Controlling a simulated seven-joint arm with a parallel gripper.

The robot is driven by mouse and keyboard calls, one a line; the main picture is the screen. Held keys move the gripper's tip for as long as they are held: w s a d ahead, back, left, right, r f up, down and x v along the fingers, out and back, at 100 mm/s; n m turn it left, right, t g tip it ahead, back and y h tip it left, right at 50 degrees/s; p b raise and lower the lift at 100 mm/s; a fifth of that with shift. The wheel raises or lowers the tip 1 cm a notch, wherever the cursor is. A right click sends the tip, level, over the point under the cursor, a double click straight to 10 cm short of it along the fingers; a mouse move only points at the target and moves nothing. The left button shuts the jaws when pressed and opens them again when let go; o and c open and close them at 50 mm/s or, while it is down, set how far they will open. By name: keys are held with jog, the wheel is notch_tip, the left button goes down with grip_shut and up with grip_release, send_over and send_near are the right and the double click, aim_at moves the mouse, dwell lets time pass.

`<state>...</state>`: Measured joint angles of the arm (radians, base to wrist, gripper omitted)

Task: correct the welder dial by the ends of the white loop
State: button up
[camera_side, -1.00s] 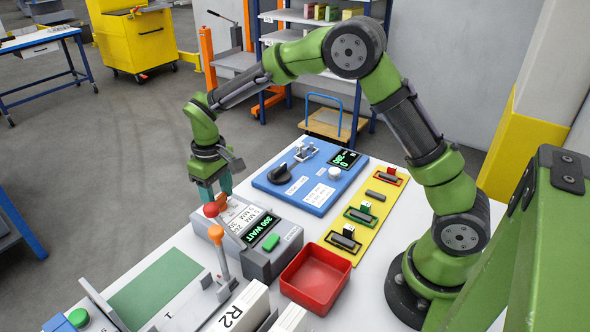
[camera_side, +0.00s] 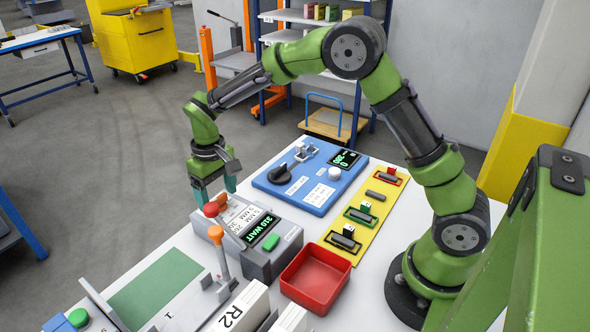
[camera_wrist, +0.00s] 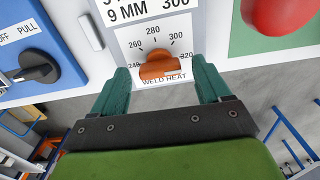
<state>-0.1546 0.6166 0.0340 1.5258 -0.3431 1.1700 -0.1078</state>
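The welder dial is an orange knob (camera_wrist: 165,67) on a white plate marked WELD HEAT in the wrist view. Its scale shows numbers from 240 to 320, and the knob's bar lies roughly crosswise. The dial sits on the grey welder (camera_side: 285,245), whose green display (camera_side: 262,229) seems to read 213 WAIT. My gripper (camera_side: 214,190) is over the welder's far left end. In the wrist view my gripper (camera_wrist: 165,83) is open, with one teal finger on each side of the knob and a gap to both. I cannot make out a white loop.
A red-knobbed lever (camera_side: 211,209) stands close to my gripper; its knob also shows in the wrist view. A blue panel (camera_side: 262,182) with a black rotary switch lies behind the welder. A red tray (camera_side: 316,280) and a yellow strip (camera_side: 371,222) are to the right.

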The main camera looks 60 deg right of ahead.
aim_at(218, 197)
notch_tip(218, 197, up, 17)
dwell(0.6)
jog(key=shift+f, duration=0.1)
